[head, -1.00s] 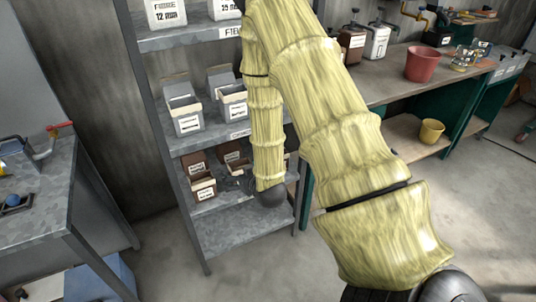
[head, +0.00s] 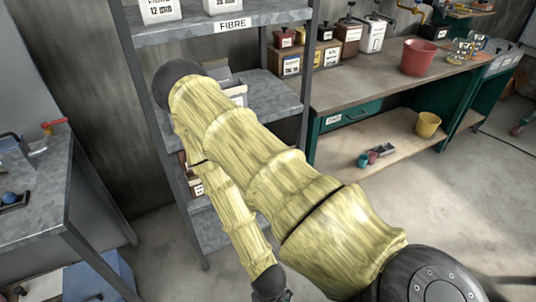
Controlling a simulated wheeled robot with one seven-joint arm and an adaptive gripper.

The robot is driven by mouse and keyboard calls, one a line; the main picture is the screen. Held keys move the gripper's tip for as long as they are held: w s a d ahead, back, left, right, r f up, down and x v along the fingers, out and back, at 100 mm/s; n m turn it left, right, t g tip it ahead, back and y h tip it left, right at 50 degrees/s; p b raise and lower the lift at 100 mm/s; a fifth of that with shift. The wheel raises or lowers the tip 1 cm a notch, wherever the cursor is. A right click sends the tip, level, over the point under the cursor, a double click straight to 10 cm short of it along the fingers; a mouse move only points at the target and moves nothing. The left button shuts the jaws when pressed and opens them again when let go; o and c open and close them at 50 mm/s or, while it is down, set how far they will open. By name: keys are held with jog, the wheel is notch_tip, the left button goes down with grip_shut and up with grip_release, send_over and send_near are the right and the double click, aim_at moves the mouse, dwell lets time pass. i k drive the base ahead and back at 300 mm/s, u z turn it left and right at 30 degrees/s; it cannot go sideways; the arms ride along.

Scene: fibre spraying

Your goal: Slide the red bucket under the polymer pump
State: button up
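The red bucket (head: 418,58) stands upright on the bench top at the right of the head view. Behind it to the left, at the back of the bench, are a white container with a pump-like top (head: 371,36) and a brown one (head: 349,33) beside it. A brass pipe fitting (head: 413,12) is on the wall above. I cannot tell which of these is the polymer pump. The bucket stands apart from them, nearer the front. My yellow-sleeved arm folds down to a dark wrist at the bottom edge. My gripper is out of view, far from the bucket.
The bench (head: 350,88) has a lower shelf with a yellow bucket (head: 428,124) and small cups. Glass jars (head: 468,47) stand right of the red bucket. A grey shelf rack (head: 275,84) stands left of the bench, a metal table (head: 45,195) at far left.

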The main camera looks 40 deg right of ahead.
aim_at(418, 55)
jog(key=z, duration=2.5)
jog(key=i, duration=3.05)
jog(key=u, duration=0.25)
